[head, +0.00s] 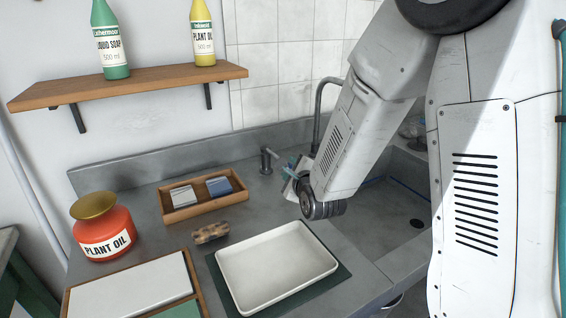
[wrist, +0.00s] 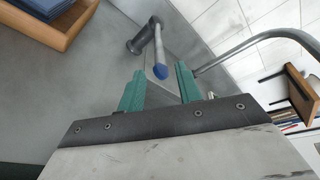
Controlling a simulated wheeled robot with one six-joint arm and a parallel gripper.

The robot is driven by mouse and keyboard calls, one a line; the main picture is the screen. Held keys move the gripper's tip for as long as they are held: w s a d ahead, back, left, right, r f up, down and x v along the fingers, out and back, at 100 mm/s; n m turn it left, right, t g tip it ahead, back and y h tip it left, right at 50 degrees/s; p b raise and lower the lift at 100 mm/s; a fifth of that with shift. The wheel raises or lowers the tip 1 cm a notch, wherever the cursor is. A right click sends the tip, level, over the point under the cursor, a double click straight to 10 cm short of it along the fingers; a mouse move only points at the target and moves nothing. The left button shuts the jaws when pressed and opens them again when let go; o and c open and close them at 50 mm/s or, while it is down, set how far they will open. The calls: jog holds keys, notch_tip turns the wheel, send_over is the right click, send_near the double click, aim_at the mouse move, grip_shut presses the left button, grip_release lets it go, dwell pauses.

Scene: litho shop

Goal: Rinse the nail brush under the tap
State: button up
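The nail brush (head: 211,233) looks like a small brown block with darker patches. It lies on the grey counter between the wooden tray and the white tray. The tap's curved grey spout (head: 319,100) rises behind my arm, and the spout also shows in the wrist view (wrist: 255,46). A dark post (head: 265,161) stands left of it; in the wrist view its lever ends in a blue tip (wrist: 161,71). My gripper (wrist: 160,86) is open and empty, its green fingers apart, with the blue tip showing between and just beyond them. Contact cannot be told.
The sink basin (head: 402,212) is at right, partly hidden by my arm. A wooden tray (head: 196,212) holds two blocks. A white tray (head: 277,267) sits in front on a green mat. A red plant oil jar (head: 102,228) stands at left. A shelf (head: 130,84) with bottles hangs above.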

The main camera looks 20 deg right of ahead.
aim_at(276, 156)
jog(key=x, duration=0.7)
jog(key=shift+w, duration=0.25)
grip_shut()
